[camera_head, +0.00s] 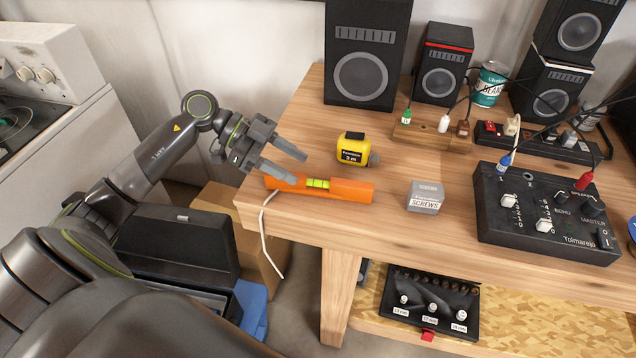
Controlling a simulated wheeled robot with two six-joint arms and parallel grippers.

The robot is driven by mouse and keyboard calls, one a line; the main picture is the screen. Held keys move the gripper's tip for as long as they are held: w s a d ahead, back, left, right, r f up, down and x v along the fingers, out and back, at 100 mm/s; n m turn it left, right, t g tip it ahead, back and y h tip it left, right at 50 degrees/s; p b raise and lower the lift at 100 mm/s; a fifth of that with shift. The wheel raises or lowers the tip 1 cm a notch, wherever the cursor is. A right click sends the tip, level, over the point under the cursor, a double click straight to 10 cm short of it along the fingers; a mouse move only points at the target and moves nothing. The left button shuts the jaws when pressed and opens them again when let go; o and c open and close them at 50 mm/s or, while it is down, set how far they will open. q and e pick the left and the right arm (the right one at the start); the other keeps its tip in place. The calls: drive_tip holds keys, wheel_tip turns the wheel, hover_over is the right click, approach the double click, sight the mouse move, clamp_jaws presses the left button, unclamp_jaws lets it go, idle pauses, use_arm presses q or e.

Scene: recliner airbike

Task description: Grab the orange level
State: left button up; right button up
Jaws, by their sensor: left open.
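The orange level (347,190) lies flat near the front left edge of the wooden table, with a yellow-green vial window at its middle. My left gripper (301,168) comes in from the left and is open, its fingers pointing right. The gripper is at the left end of the level, and the nearer finger overlaps that end in the picture. I cannot tell whether the finger touches the level. Nothing shows between the fingers. My right gripper does not show.
A yellow tape measure (352,149) stands behind the level, and a grey screws box (425,197) is to its right. A black mixer (545,215) and several speakers occupy the table's right and back. A white cable (264,236) hangs over the left edge.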

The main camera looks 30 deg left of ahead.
sight(313, 178)
use_arm(q)
drive_tip(key=shift+p+x, duration=0.45)
drive_tip(key=shift+x, duration=1.8)
drive_tip(key=shift+s, duration=0.15)
clamp_jaws()
